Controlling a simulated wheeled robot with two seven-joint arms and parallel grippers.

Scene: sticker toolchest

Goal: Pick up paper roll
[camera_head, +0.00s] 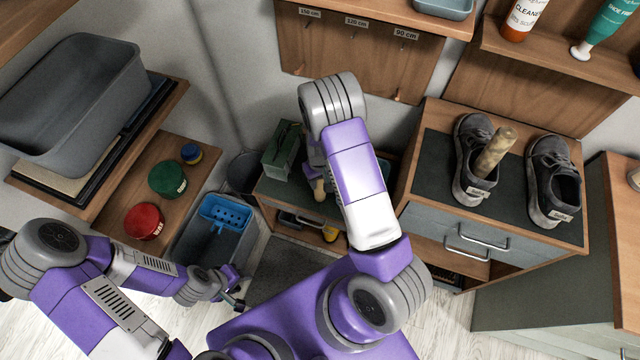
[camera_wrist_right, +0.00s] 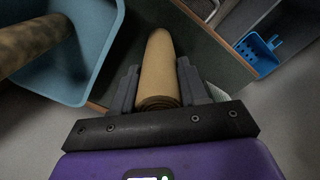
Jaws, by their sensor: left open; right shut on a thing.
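A tan paper roll (camera_wrist_right: 157,62) sits between the two dark fingers of my right gripper (camera_wrist_right: 158,86) in the right wrist view. The fingers are shut on its near part, and its spiral end faces the camera. In the head view my right arm hides most of this area; a small tan piece (camera_head: 319,188) shows beside the arm, and I cannot tell if it is the same roll. Another mottled tan roll (camera_head: 493,151) stands tilted in the left grey shoe (camera_head: 470,179). My left gripper (camera_head: 238,296) is open and empty, low beside the blue-grey bin.
A blue tray (camera_wrist_right: 112,48) with a brown cylinder (camera_wrist_right: 30,44) in it is close left of my right gripper. The blue-grey bin (camera_head: 198,250) stands near my left gripper. Red (camera_head: 144,221) and green (camera_head: 167,179) tins sit on the left shelf. A green box (camera_head: 282,150) stands left of my right arm.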

